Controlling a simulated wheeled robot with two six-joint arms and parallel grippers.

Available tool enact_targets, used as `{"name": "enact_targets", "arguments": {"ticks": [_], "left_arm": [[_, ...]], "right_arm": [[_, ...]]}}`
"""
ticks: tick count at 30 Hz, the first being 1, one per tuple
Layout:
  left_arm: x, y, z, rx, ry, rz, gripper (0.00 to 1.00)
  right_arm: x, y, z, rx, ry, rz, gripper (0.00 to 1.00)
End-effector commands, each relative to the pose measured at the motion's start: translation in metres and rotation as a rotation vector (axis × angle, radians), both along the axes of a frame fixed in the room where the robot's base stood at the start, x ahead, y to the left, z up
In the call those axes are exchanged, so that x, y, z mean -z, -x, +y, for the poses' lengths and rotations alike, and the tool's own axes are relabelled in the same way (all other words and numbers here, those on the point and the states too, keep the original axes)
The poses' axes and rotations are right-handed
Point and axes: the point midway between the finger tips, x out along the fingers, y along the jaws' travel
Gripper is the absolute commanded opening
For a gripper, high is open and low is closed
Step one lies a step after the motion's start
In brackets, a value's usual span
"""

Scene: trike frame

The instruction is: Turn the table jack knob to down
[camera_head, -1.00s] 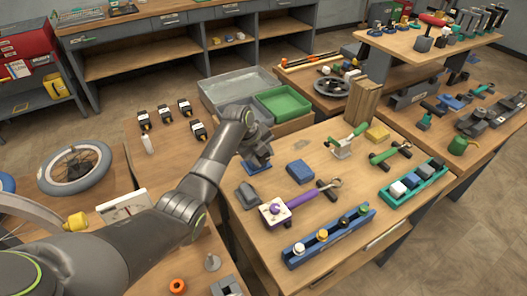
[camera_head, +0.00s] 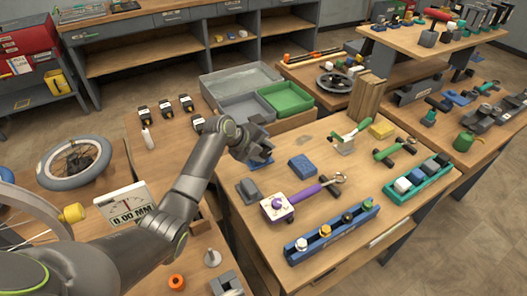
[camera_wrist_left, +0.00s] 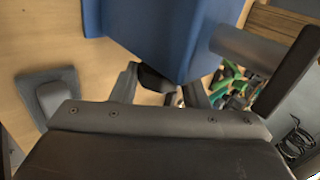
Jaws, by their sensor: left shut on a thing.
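The blue table jack (camera_head: 262,163) sits on the middle workbench near its left edge, mostly hidden by my gripper in the head view. In the left wrist view its large blue body (camera_wrist_left: 160,35) fills the top middle, with a dark knob (camera_wrist_left: 155,78) below it. My left gripper (camera_head: 259,152) is over the jack. In the left wrist view its two fingers (camera_wrist_left: 160,88) stand on either side of the dark knob, shut on it. How the knob is turned cannot be read. My right gripper is not in view.
A blue block (camera_head: 302,167), a grey block (camera_head: 249,190) and a purple-handled tool (camera_head: 305,194) lie close to the jack. A gauge reading 0.00 MM (camera_head: 127,206) stands at left. Grey and green bins (camera_head: 287,98) stand behind.

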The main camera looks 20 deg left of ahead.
Motion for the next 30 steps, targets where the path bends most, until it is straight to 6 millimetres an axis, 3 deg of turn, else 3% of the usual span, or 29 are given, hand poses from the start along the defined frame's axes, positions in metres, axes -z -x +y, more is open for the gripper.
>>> {"name": "enact_targets", "arguments": {"ticks": [3, 4, 8, 20, 30], "left_arm": [[0.001, 0.0, 0.001, -0.001, -0.002, 0.002, 0.18], [0.001, 0.0, 0.001, -0.001, -0.002, 0.002, 0.45], [0.001, 0.0, 0.001, -0.001, -0.003, 0.002, 0.62], [-0.004, 0.002, 0.004, -0.001, -0.003, 0.0, 0.62], [-0.042, 0.028, 0.029, -0.001, -0.006, -0.002, 0.62]], "right_arm": [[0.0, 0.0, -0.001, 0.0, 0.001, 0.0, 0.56], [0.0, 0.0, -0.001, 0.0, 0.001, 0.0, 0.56], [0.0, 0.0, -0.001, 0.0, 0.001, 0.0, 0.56], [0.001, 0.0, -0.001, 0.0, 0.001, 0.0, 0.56], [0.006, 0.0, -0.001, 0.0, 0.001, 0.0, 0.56]]}}
